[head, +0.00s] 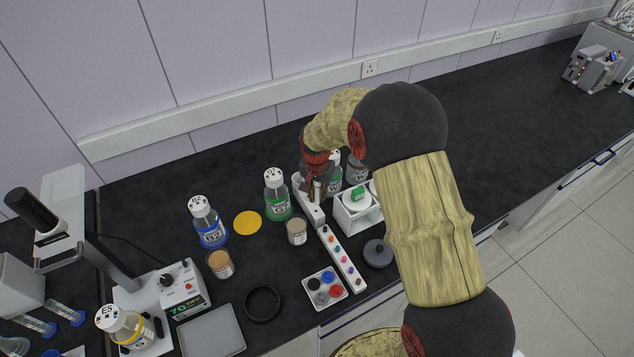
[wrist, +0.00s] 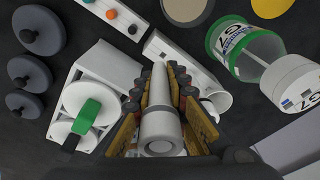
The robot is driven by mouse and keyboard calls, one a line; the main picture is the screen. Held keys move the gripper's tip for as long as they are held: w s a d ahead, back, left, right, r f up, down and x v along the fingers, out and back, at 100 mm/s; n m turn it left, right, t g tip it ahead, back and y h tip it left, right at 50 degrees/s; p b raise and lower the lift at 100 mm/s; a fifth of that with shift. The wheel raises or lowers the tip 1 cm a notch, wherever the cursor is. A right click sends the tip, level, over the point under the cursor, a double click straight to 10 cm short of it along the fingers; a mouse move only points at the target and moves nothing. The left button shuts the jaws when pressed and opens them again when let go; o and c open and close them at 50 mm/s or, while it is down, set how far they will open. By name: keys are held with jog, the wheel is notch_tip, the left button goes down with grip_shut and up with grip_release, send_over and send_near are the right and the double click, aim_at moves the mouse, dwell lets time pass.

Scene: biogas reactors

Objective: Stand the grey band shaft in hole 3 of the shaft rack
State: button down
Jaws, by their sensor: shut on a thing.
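My gripper (wrist: 160,115) is shut on a pale grey-white shaft (wrist: 157,100), which sits lengthwise between the two finger pads with its round end toward the wrist camera. I cannot clearly make out a grey band on it. In the head view my gripper (head: 317,188) is over the far part of the bench, by a long white block (head: 306,204), and the shaft shows only as a small pale piece. The white block, which looks like the shaft rack, also shows beyond the fingertips in the wrist view (wrist: 172,52). Its holes and their numbers are hidden or too small to tell.
A white strip with coloured knobs (head: 341,258) continues toward the front. A white stand with a green part (head: 358,207) is close right of my gripper. A dark lidded disc (head: 378,253) lies front right.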

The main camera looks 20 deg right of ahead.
jog(key=shift+w+a+r+m+h, duration=0.1)
jog(key=shift+w+r+m+h, duration=0.2)
jog(key=shift+w+m, duration=0.25)
jog(key=shift+f, duration=0.1)
jog(key=b, duration=0.2)
send_over(317, 209)
jog(key=shift+a+f, duration=0.1)
jog(key=shift+f, duration=2)
jog(key=shift+r, duration=0.1)
jog(key=shift+s+f+b, duration=0.1)
jog(key=shift+f+b, duration=1)
jog(key=shift+f, duration=0.05)
dwell(2.8)
jog(key=c, duration=1.8)
grip_release()
